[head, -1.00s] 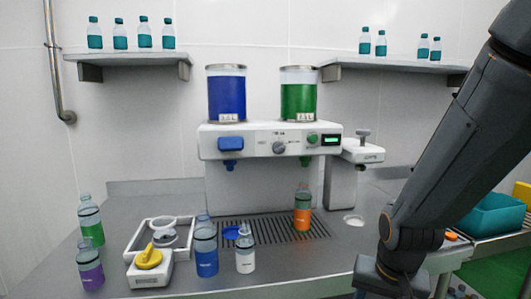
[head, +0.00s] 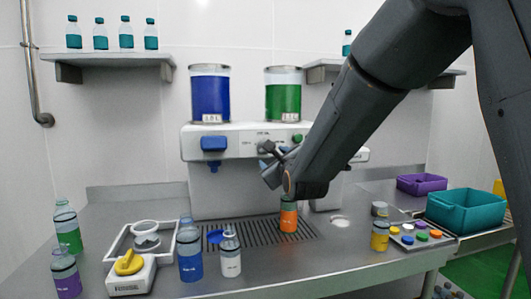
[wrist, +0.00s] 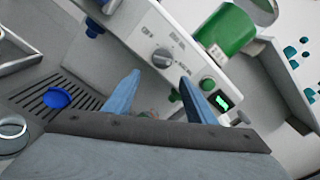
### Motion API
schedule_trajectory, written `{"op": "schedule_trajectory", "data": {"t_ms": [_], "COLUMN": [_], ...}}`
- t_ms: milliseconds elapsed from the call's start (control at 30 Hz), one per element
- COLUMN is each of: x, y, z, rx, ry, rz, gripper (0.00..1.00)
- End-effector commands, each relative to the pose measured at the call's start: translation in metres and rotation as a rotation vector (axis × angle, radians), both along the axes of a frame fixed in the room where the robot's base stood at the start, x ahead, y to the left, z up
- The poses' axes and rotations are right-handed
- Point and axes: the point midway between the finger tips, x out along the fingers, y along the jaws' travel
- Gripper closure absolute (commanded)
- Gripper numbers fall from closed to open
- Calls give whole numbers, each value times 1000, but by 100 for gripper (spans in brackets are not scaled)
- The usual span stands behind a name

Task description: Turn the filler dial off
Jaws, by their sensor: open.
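The filler machine (head: 215,128) stands at the back of the counter with a blue and a green tank on top. Its filler dial (wrist: 162,57) is a round grey knob on the white front panel, with small labels around it; I cannot read its setting. The fingers look apart from the knob. A green button (wrist: 208,84) and a lit green display (wrist: 222,102) sit right of it.
An orange bottle (head: 288,217) stands on the drip grate under the machine. Blue (head: 190,255) and white (head: 230,256) bottles stand in front. A yellow-knobbed device (head: 129,265) is at left. A teal bin (head: 466,211) and a tray of caps (head: 422,240) are at right.

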Motion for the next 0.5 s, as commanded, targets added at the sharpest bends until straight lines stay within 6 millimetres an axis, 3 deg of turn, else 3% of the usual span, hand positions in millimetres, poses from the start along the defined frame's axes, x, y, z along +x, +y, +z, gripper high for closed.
{"op": "schedule_trajectory", "data": {"t_ms": [233,500], "x": [13,50], "y": [9,19], "z": [10,10], "rx": [77,74], "ry": [-16,-16], "rz": [4,4], "gripper": [49,49]}}
